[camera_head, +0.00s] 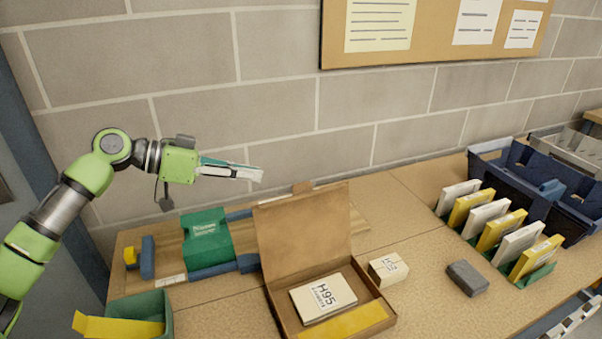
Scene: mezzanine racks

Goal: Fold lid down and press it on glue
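An open brown cardboard box stands on the table with its lid (303,232) raised, leaning slightly back. Its tray (277,304) holds a white block (322,297) marked "H95". A yellow strip (345,322) lies along the box's front part; I cannot tell whether it is the glue. My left gripper (240,171) is in the air behind and left of the lid, pointing right, apart from the box. Its fingers look close together, but side-on I cannot tell whether they are open or shut. My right gripper is out of view.
A small cream box (388,269) and a grey block (467,278) sit right of the box. A green box (207,238) lies behind left, a green bin (154,305) front left. Blue crates (493,170) and a row of white and yellow packs (494,229) stand at right.

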